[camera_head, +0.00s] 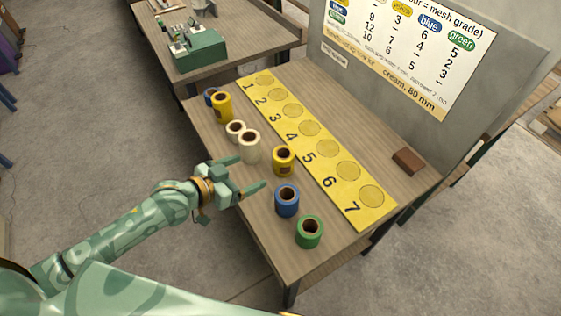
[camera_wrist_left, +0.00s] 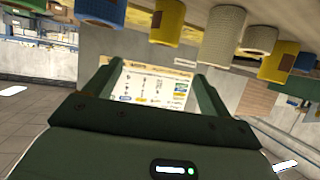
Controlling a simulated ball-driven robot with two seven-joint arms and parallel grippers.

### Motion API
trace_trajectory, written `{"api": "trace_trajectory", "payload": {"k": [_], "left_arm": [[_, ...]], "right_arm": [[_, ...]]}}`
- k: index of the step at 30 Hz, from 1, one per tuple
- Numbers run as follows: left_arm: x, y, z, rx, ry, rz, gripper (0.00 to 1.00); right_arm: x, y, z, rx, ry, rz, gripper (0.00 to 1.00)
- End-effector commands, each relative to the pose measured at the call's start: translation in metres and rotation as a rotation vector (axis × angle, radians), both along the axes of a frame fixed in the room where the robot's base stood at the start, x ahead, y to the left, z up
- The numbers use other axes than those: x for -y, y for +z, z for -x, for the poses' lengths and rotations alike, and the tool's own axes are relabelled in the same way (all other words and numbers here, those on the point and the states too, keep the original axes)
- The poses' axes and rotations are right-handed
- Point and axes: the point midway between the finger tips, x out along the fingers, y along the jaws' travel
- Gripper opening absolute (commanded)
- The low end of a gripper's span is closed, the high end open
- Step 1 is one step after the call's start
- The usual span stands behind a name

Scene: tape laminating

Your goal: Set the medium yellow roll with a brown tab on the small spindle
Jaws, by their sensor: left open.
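Two yellow rolls stand on the near table: a squat one with a brown patch (camera_head: 284,164) in the middle of the row, and a taller one (camera_head: 222,108) at the far end. In the left wrist view, the picture is upside down; the squat one (camera_wrist_left: 167,22) is cut by the top edge, and the taller one (camera_wrist_left: 279,62) shows a brown tab. My left gripper (camera_head: 246,176) is open and empty, its fingers pointing toward the squat roll, apart from it. A green machine (camera_head: 200,52) with small upright parts stands on the far table; I cannot tell which is the small spindle. My right gripper is not in view.
Two cream rolls (camera_head: 249,147), a blue roll (camera_head: 287,202), a green roll (camera_head: 309,233) and a small blue roll (camera_head: 211,96) flank the yellow ones. A yellow numbered strip (camera_head: 318,152) lies behind them. A brown block (camera_head: 409,160) lies at right, before a grey panel with a chart (camera_head: 410,40).

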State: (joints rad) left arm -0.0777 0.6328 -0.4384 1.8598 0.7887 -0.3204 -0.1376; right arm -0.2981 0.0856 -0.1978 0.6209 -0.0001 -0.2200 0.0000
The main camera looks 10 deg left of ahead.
Motion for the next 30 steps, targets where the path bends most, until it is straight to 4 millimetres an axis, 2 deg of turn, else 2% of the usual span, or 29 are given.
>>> {"api": "trace_trajectory", "payload": {"k": [6, 12, 20, 25, 30], "left_arm": [[0.024, -0.02, -0.036, 0.003, 0.0, 0.002, 0.83], [0.046, -0.037, -0.07, 0.002, -0.002, -0.001, 0.83], [0.057, -0.046, -0.089, 0.002, -0.002, -0.003, 0.83], [0.066, -0.062, -0.113, 0.001, -0.002, -0.002, 0.83], [0.075, -0.065, -0.126, 0.002, -0.002, -0.001, 0.83]], "right_arm": [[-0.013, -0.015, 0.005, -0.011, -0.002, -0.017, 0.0], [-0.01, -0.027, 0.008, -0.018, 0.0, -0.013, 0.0], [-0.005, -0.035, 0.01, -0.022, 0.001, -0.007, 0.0], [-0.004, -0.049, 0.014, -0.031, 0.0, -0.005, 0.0], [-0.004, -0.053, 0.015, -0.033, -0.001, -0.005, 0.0]]}}
